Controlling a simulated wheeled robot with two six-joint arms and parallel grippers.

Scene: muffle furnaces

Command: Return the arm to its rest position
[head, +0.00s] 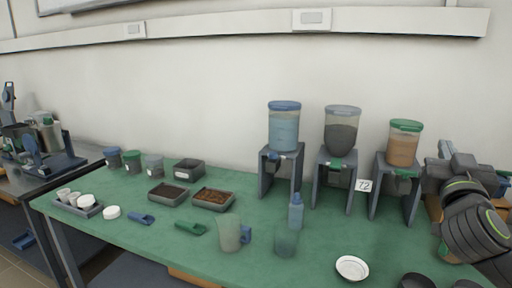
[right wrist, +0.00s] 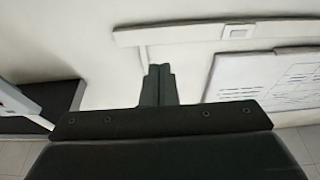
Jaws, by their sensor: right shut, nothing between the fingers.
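My right arm comes in at the right edge of the head view, bent and raised beside the dispenser with the green lid. Its gripper (head: 446,150) is up near that dispenser and holds nothing. In the right wrist view the two dark fingers (right wrist: 158,72) are together, with bare wall behind them. I cannot tell from the head view whether the arm touches the dispenser stand. My left arm and gripper are not in view.
A green table (head: 310,248) holds blue (head: 284,130), dark (head: 341,132) and brown (head: 404,146) dispensers on stands. A bottle (head: 296,212), jug (head: 229,234), cup (head: 286,243), white dish (head: 352,268) and trays (head: 168,194) stand in front. A wall rail (head: 230,24) runs behind.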

